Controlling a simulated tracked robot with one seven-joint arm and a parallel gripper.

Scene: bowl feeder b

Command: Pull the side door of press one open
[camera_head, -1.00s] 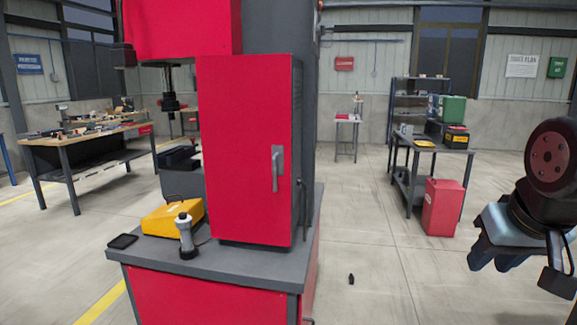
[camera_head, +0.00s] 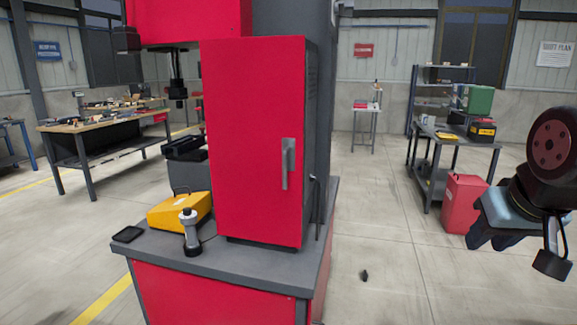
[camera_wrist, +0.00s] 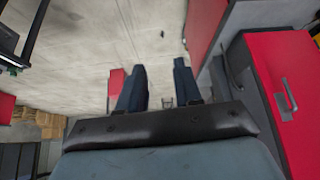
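The press's side door (camera_head: 256,140) is a tall red panel with a grey vertical handle (camera_head: 288,163) near its right edge. It looks shut. In the wrist view the red door (camera_wrist: 288,62) and its handle (camera_wrist: 287,95) lie at the right, tilted. My gripper (camera_head: 510,235) is at the right edge of the head view, well apart from the door and handle. In the wrist view my gripper's (camera_wrist: 162,85) two dark fingers stand apart with nothing between them.
The press stands on a red cabinet with a grey top (camera_head: 210,263). A yellow box (camera_head: 180,211) and a grey-white cylindrical tool (camera_head: 189,232) sit on it. A red bin (camera_head: 463,203) stands by a grey bench at right. The floor between is mostly clear, with a small dark object (camera_head: 364,275).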

